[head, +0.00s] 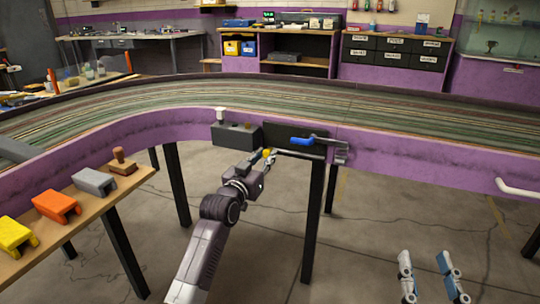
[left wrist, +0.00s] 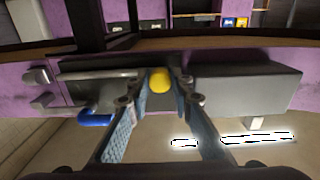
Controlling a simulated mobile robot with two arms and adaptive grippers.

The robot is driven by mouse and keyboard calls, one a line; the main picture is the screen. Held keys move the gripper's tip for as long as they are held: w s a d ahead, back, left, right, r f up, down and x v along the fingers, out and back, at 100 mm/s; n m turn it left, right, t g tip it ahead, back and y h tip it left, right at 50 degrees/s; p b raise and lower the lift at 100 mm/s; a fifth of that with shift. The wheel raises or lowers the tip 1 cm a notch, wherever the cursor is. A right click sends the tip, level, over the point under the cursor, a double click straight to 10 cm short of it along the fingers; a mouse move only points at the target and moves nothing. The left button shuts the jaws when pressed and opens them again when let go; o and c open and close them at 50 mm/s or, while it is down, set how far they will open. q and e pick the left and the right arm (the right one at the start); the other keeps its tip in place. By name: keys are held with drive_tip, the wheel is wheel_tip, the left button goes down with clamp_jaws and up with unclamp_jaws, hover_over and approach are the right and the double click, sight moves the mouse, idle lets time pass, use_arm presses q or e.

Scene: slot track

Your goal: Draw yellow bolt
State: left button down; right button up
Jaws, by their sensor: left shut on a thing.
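The yellow bolt shows as a round yellow knob (head: 266,154) at the left end of a grey rod on the purple side of the track table. It also shows as a yellow knob (left wrist: 160,81) between the fingers in the left wrist view. My left gripper (head: 269,157) is shut on the yellow knob, its fingers on either side of it. The rod runs from the knob toward grey brackets (head: 340,151) at the right. My right gripper (head: 424,258) is empty, its two fingers wide apart, low over the floor at the lower right.
A blue handle (head: 298,141) sits just above the rod. A grey box (head: 237,137) with a white knob (head: 221,114) is left of it. A side shelf with yellow, orange and grey blocks (head: 95,181) and a wooden stamp (head: 122,161) stands left. A white handle (head: 517,188) is far right.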

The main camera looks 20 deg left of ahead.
use_arm(q)
drive_tip(key=shift+a, duration=0.15)
use_arm(e)
drive_tip(key=shift+d+f, duration=0.1)
drive_tip(key=shift+f, duration=0.2)
use_arm(q)
drive_tip(key=c, duration=1.7)
unclamp_jaws()
drive_tip(key=shift+a, duration=0.15)
drive_tip(key=shift+s, duration=0.1)
drive_tip(key=shift+s, duration=3.95)
